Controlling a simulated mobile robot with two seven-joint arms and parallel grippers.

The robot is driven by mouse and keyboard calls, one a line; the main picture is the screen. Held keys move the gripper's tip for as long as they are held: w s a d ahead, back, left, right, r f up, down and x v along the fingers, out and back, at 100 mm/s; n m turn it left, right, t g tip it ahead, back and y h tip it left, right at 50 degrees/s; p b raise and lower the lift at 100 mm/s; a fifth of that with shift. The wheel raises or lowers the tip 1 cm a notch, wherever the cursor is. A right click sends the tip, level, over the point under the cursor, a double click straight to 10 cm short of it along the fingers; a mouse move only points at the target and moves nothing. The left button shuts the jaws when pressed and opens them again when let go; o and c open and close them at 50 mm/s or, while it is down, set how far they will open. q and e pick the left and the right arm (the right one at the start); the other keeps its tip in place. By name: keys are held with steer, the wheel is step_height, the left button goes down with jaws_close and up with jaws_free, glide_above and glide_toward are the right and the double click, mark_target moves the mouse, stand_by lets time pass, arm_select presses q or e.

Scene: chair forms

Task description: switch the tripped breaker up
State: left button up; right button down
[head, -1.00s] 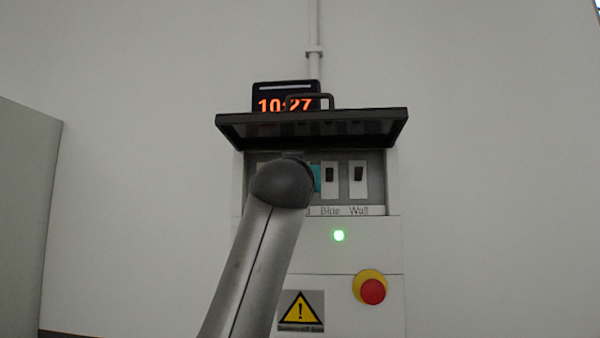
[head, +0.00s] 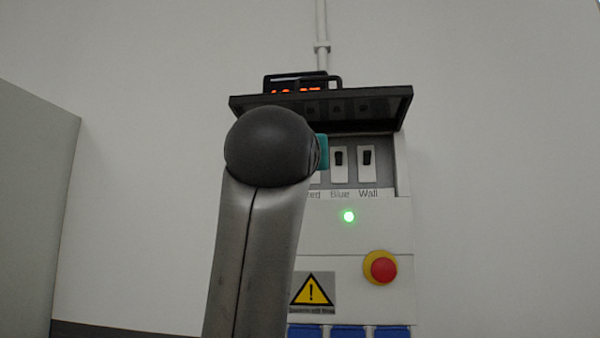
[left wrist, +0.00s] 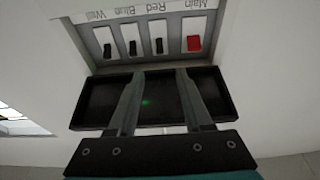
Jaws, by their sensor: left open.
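The breaker panel (head: 405,180) is on the wall under a raised black cover (head: 395,105). In the head view the Blue breaker (head: 338,158) and Wall breaker (head: 367,158) show; my left arm hides Main and most of Red. The left wrist view is upside down and shows the Main breaker (left wrist: 194,43) with a red toggle, then the black-toggled Red breaker (left wrist: 159,45), Blue and Wall. All toggles sit toward the end away from the labels; none stands out as tripped. My left gripper (left wrist: 158,72) is open and empty, its fingertips short of the breakers.
The black cover overhangs the breakers, and my fingers cross in front of it in the wrist view. Below are a green light (head: 349,216), a red emergency button (head: 383,269), a warning sign (head: 312,290) and blue sockets (head: 348,331). A grey panel (head: 35,220) stands at left.

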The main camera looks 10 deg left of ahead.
arm_select(q)
steer(key=shift+b+v, duration=0.45)
steer(key=shift+v, duration=1.2)
